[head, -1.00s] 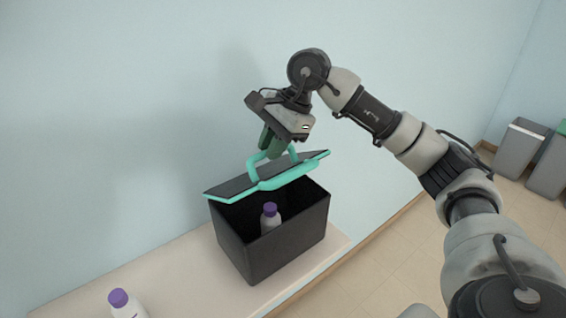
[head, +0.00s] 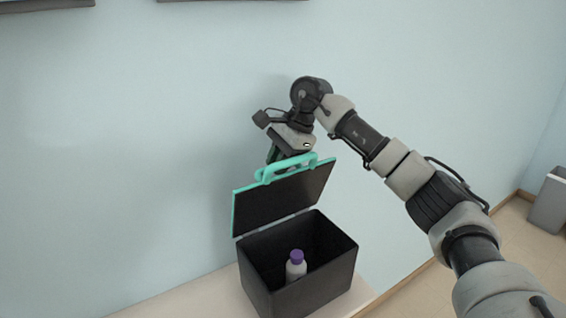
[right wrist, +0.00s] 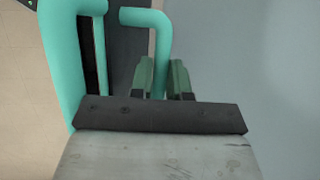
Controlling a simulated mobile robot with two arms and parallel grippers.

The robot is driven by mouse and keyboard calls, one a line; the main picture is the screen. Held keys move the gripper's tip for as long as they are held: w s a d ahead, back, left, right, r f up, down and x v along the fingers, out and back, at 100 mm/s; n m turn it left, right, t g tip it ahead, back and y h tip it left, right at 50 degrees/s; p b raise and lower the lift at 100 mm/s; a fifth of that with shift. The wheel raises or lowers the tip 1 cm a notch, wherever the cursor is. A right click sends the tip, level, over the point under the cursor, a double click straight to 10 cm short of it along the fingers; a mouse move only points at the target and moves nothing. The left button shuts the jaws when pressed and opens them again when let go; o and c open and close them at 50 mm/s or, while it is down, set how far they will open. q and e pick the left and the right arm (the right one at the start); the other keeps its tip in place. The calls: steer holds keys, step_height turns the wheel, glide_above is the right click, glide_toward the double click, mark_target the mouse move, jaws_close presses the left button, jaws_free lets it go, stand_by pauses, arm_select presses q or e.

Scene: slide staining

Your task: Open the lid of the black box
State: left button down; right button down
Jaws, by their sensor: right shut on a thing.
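The black box (head: 318,285) stands on the pale bench, its top open. Its lid (head: 284,203), dark with a teal rim, is hinged at the back and tilted up steeply, near upright. The teal handle (head: 286,168) is on the lid's raised edge. My right gripper (head: 276,155) is at the handle; its green fingers are partly hidden behind it in the head view. In the right wrist view, the green fingers (right wrist: 163,78) are shut on the teal handle (right wrist: 158,45). My left gripper is not in view.
A white bottle with a purple cap (head: 296,266) stands inside the box. The pale bench (head: 190,300) is clear to the left of the box. The wall is close behind the lid. A grey bin (head: 550,205) stands on the floor at far right.

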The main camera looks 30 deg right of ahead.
steer(key=shift+w+f, duration=0.1)
steer(key=shift+w, duration=0.3)
steer(key=c, duration=1.5)
jaws_free()
steer(key=shift+o, duration=1.2)
steer(key=shift+w+a+f, duration=0.1)
steer(key=shift+w, duration=0.1)
steer(key=shift+o, duration=0.8)
steer(key=shift+w+f, duration=0.15)
steer(key=shift+w, duration=0.3)
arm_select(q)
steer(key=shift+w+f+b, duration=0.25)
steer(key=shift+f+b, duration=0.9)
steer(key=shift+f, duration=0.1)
arm_select(e)
steer(key=v, duration=1.1)
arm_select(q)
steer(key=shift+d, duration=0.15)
